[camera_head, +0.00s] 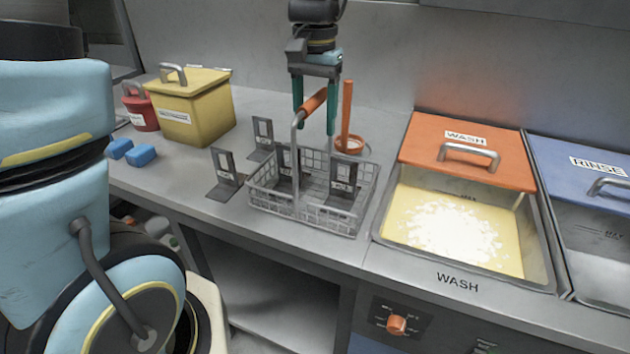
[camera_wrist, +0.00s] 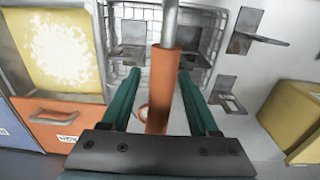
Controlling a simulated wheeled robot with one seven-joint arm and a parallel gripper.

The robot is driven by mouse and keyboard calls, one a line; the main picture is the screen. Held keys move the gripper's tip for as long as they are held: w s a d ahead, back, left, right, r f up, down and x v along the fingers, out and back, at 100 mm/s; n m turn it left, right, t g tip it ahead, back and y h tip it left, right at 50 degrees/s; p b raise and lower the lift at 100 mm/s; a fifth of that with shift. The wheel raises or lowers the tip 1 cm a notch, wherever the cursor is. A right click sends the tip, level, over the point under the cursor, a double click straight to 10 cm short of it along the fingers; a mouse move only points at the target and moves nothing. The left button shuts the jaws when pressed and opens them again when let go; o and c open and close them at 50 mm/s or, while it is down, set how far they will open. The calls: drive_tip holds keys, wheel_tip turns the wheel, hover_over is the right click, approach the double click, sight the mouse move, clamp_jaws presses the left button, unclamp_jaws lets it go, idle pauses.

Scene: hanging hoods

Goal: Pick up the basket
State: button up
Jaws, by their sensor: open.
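The grey wire basket (camera_head: 300,212) stands on the steel counter, left of the wash basin. Its upright handle has an orange grip (camera_head: 313,103) at the top. Several dark bracket-like pieces stand in and beside it; two dark ones (camera_head: 343,185) are inside. My gripper (camera_head: 314,118) is above the basket, pointing down, its green fingers open on either side of the orange grip. In the wrist view the grip (camera_wrist: 164,85) lies between the two fingertips (camera_wrist: 160,75), with a visible gap on each side. The basket's wire wall (camera_wrist: 205,22) shows beyond.
The wash basin (camera_head: 455,225) with foamy yellow liquid and an orange lid (camera_head: 468,150) is right of the basket. A blue-lidded rinse basin (camera_head: 590,180) is farther right. An orange upright rod (camera_head: 346,115) stands behind. A yellow box (camera_head: 190,110), red container (camera_head: 140,110) and blue blocks (camera_head: 140,155) are left.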

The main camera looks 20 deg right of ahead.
clamp_jaws()
idle(0.5)
drive_tip(key=shift+r, duration=0.1)
idle(0.8)
